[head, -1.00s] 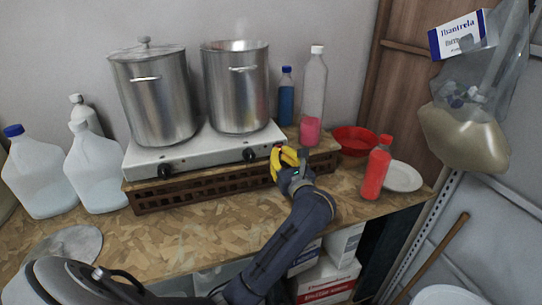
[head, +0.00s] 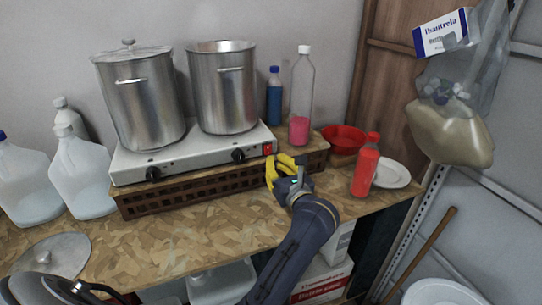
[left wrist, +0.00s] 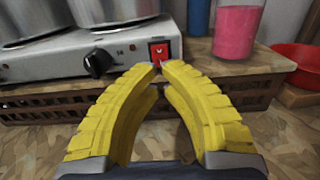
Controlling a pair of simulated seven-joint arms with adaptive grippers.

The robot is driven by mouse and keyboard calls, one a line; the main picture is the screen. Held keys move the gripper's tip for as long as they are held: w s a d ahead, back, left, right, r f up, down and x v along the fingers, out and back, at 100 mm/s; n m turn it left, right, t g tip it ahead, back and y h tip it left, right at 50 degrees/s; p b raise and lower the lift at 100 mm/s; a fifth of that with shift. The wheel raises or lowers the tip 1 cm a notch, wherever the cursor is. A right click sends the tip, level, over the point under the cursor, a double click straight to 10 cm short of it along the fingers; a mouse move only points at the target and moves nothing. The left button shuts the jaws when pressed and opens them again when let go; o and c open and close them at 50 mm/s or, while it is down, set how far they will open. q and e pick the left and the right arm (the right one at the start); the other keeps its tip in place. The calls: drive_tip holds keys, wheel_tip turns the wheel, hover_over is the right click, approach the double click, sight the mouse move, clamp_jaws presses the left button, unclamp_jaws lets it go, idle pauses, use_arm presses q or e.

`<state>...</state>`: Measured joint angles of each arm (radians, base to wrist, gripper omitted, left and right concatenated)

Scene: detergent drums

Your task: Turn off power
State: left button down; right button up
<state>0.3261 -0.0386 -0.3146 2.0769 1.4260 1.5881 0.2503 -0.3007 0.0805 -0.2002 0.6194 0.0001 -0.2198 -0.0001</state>
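A white double hot plate (head: 200,152) stands on a brown slatted rack. Its red power switch (head: 268,149) is at the right end of the front panel, and it also shows in the left wrist view (left wrist: 158,52). My left gripper (head: 272,168) has yellow fingers and is just in front of and below the switch in the head view. In the left wrist view the fingertips (left wrist: 160,67) come together with almost no gap, nothing between them, just under the switch. I cannot tell whether they touch it. My right gripper is not in view.
Two steel pots (head: 222,88) stand on the hot plate, with black knobs (head: 238,156) on its front. A pink-filled bottle (head: 300,100), red bowl (head: 343,136) and red bottle (head: 366,166) are to the right. White jugs (head: 80,165) stand left. The front worktop (head: 190,225) is mostly clear.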

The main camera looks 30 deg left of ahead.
use_arm(q)
drive_tip(key=v, duration=0.7)
drive_tip(key=shift+f, duration=0.1)
